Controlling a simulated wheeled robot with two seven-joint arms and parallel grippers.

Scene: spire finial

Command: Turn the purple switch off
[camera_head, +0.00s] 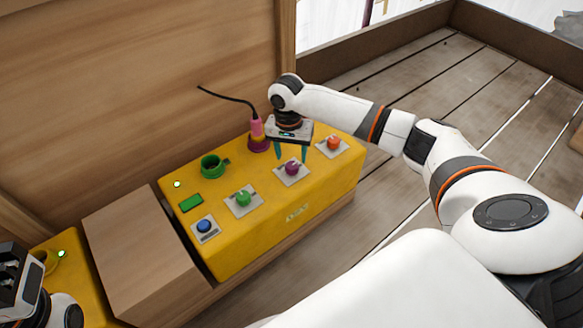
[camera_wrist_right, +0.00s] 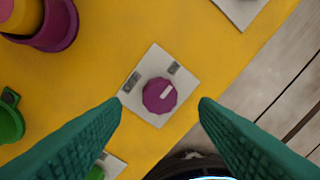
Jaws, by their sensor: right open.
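The purple switch (camera_head: 291,168) is a round knob on a pale square plate, on top of the yellow box (camera_head: 330,185). In the right wrist view the purple switch (camera_wrist_right: 160,95) shows a white mark pointing to the upper right, towards one of two small grey labels on the plate. My right gripper (camera_head: 292,154) is above the switch, pointing down. Its green fingers (camera_wrist_right: 160,105) are open, one on each side of the knob in the picture, and nothing is between them. My left gripper (camera_head: 20,275) is partly in view at the lower left edge; its fingers are unclear.
An orange knob (camera_head: 333,143), a green knob (camera_head: 243,197) and a blue button (camera_head: 204,226) share the box top. A green cup (camera_head: 213,165) and a pink-purple plug with a black cable (camera_head: 257,135) stand behind. A wooden block (camera_head: 140,250) is at left.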

